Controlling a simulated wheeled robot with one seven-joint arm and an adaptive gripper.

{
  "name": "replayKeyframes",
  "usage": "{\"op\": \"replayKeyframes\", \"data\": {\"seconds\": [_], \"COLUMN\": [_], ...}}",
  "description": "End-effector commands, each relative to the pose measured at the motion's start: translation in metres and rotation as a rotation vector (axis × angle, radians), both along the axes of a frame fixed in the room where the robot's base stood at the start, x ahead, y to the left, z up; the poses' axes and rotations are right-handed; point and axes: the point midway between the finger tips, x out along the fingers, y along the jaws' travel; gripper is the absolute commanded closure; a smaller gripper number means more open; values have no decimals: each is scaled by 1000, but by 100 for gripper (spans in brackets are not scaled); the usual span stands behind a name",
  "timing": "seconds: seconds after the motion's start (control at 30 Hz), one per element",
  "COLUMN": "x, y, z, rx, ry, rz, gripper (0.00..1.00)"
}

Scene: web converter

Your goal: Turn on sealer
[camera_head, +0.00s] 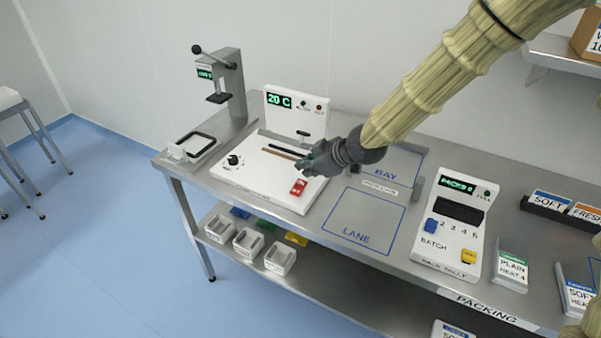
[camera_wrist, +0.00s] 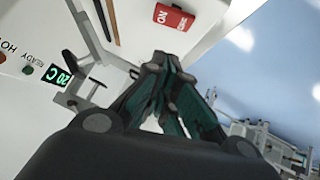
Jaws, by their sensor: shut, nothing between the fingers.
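The sealer (camera_head: 255,176) is a white machine on the steel bench, with a back panel whose green display (camera_head: 279,100) reads 20 C. A red switch (camera_head: 299,187) marked with white lettering sits at its front right corner. A black knob (camera_head: 235,160) is at its left. My gripper (camera_head: 306,168) is shut and empty, above the right side of the sealer, just behind the red switch. In the wrist view the red switch (camera_wrist: 174,17) lies beyond the closed fingertips (camera_wrist: 160,60), apart from them. The display (camera_wrist: 61,77) also shows there.
A lever press (camera_head: 228,85) stands behind the sealer to the left, with a small tray (camera_head: 194,147) in front of it. The marked lane (camera_head: 365,222) to the right is bare. A pack tally unit (camera_head: 453,225) stands farther right. My arm crosses over the bay.

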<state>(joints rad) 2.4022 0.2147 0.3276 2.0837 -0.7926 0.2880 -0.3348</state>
Motion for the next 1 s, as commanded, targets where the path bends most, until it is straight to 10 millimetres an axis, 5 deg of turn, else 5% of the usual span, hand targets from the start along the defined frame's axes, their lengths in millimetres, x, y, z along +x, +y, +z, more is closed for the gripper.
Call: {"op": "replayKeyframes", "data": {"seconds": [0.5, 1.0], "x": [-24, -29], "y": [-27, -29], "z": [33, 23], "rx": [1, 4], "ry": [1, 24], "rz": [0, -13], "gripper": [100, 100]}}
